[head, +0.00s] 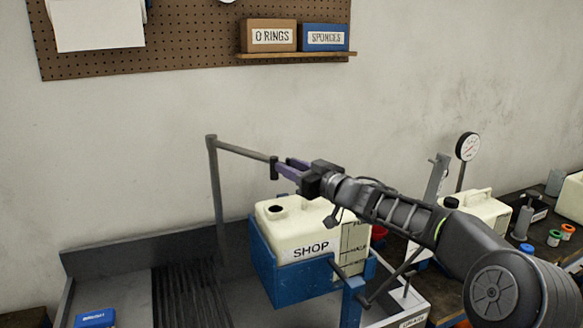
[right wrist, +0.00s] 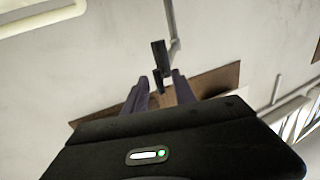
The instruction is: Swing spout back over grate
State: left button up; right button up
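The grey spout (head: 242,151) runs from an upright post (head: 215,185) to the right, and its dark downturned end (head: 274,168) hangs near the white SHOP tank (head: 300,228). My right gripper (head: 283,167) is at that end. In the right wrist view the fingers (right wrist: 162,78) stand apart with the dark end (right wrist: 159,57) between their tips, with a gap showing. The grate (head: 188,295) of dark slats lies in the basin, below and left of the spout's end. My left gripper is not in view.
The tank sits in a blue holder (head: 290,280) right of the grate. A blue item (head: 95,319) lies in the basin at the left. A gauge (head: 467,147) and a second pale tank (head: 478,212) stand at the right. A shelf (head: 296,55) with two boxes is above.

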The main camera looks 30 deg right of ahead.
grip_shut()
dwell(1.2)
